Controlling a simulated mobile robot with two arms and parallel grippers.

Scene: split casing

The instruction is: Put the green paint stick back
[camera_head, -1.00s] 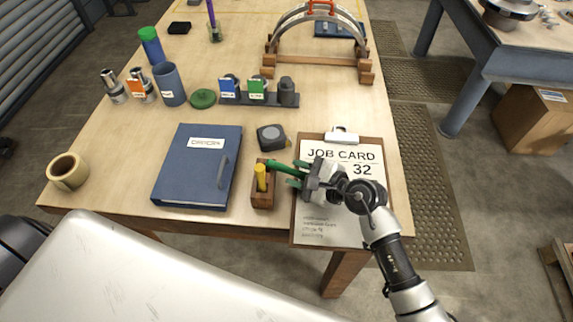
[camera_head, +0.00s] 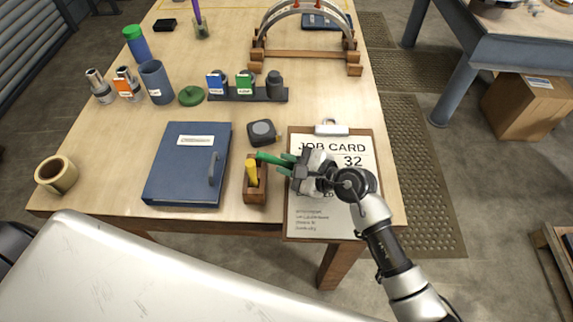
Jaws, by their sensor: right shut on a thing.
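The green paint stick (camera_head: 269,158) is held by my right gripper (camera_head: 286,165), which is shut on it. The stick lies nearly level, its free end pointing left over the back part of a small wooden holder (camera_head: 256,196). A yellow paint stick (camera_head: 252,173) stands slightly tilted in the holder, just in front of the green stick's end. The green stick's other end is hidden by the gripper. I cannot tell how high it is above the holder. My left gripper is not in view.
A clipboard with a job card (camera_head: 320,216) lies under my right arm. A tape measure (camera_head: 262,132) sits behind the holder, and a blue binder (camera_head: 187,163) lies to its left. Farther back stand a rack of bottles (camera_head: 250,95) and a wooden arch stand (camera_head: 305,55).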

